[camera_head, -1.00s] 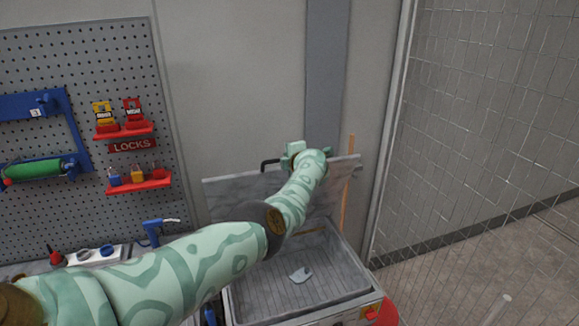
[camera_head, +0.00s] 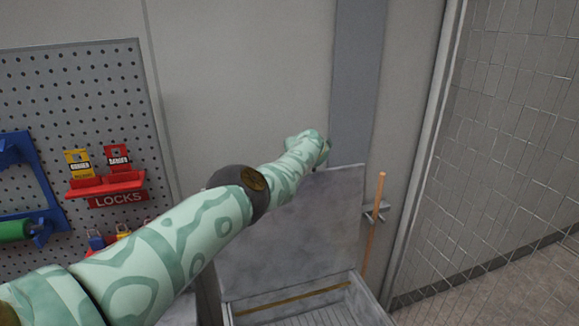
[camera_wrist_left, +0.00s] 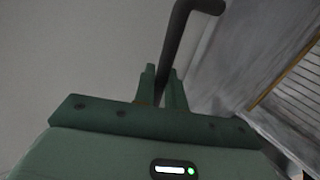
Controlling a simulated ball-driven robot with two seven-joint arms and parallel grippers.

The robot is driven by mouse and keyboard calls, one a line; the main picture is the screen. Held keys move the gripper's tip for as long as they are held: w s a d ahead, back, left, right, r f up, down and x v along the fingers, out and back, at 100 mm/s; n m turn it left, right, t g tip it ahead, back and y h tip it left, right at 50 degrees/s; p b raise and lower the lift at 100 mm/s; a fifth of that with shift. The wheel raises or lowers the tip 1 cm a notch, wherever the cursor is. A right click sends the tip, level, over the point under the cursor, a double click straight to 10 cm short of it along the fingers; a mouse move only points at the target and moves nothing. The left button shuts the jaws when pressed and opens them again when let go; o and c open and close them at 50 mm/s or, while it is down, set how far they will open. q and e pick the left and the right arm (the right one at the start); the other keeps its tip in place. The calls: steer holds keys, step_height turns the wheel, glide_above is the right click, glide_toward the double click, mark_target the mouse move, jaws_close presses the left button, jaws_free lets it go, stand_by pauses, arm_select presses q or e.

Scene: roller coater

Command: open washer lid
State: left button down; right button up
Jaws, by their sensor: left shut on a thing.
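The washer lid (camera_head: 305,230) stands raised, close to upright, at the back of the washer basin (camera_head: 340,312). The lid's grey face also shows at the right of the left wrist view (camera_wrist_left: 245,60). My left gripper (camera_head: 318,150) is at the lid's top edge, with its fingers mostly hidden by my own arm in the head view. In the left wrist view my left gripper (camera_wrist_left: 162,82) is shut on a dark bent bar handle (camera_wrist_left: 177,40), which passes between the two fingers. My right gripper is not in view.
A pegboard (camera_head: 90,80) with red lock shelves (camera_head: 105,185) hangs on the wall at left. A wooden pole (camera_head: 374,225) stands just right of the lid. A wire mesh fence (camera_head: 510,150) runs along the right side.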

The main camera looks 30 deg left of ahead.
arm_select(q)
steer(key=shift+s+f, duration=0.1)
steer(key=shift+f, duration=0.15)
steer(key=c, duration=1.8)
jaws_free()
steer(key=shift+r, duration=0.1)
